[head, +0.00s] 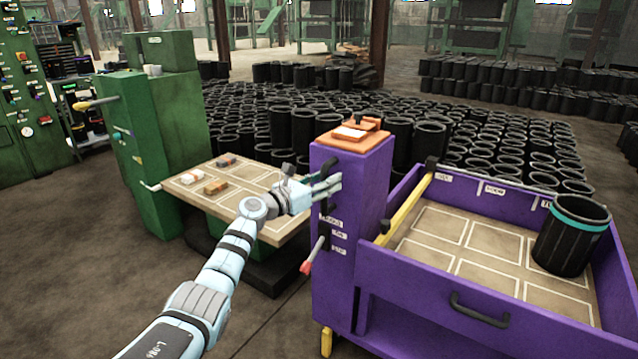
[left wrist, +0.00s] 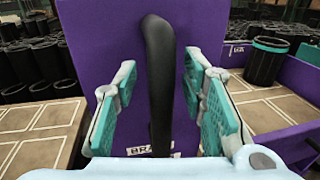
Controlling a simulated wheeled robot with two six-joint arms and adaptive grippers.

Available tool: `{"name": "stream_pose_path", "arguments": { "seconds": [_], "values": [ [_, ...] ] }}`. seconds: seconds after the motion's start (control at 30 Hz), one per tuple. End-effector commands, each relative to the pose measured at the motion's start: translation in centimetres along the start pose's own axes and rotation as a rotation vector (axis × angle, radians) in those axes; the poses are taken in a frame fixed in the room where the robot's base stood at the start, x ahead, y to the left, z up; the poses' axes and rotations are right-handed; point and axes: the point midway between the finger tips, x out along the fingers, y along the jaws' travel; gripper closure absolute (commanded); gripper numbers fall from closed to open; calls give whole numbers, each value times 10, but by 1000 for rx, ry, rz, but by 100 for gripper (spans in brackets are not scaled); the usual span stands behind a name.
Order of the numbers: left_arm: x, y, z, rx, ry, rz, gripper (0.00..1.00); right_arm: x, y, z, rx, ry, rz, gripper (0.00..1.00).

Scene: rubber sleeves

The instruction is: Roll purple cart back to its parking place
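The purple cart (head: 430,285) stands at the right in the head view, with a tall purple post (head: 352,225) at its left end. A black upright handle (left wrist: 160,85) is on the post's side. My left gripper (head: 333,190) is at this handle. In the left wrist view its teal-padded fingers stand on either side of the handle, with gaps showing. A red-tipped lever (head: 313,258) is lower on the post, beside small labels. A black sleeve with a teal band (head: 572,238) stands in the cart's tray. My right gripper is not in view. I cannot make out a marked parking place.
A green machine (head: 160,150) with a wooden table (head: 195,195) holding several small blocks stands left of the cart. Many black sleeves (head: 250,125) fill the floor behind. Bare floor (head: 80,260) lies at the front left.

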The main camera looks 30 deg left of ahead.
Motion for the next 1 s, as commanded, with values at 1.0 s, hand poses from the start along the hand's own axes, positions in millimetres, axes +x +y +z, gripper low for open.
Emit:
{"name": "stream_pose_path", "arguments": {
  "seconds": [1.0],
  "values": [
    [-118, 1, 0, 1, 0, 2, 62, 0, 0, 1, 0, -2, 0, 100]
  ]
}}
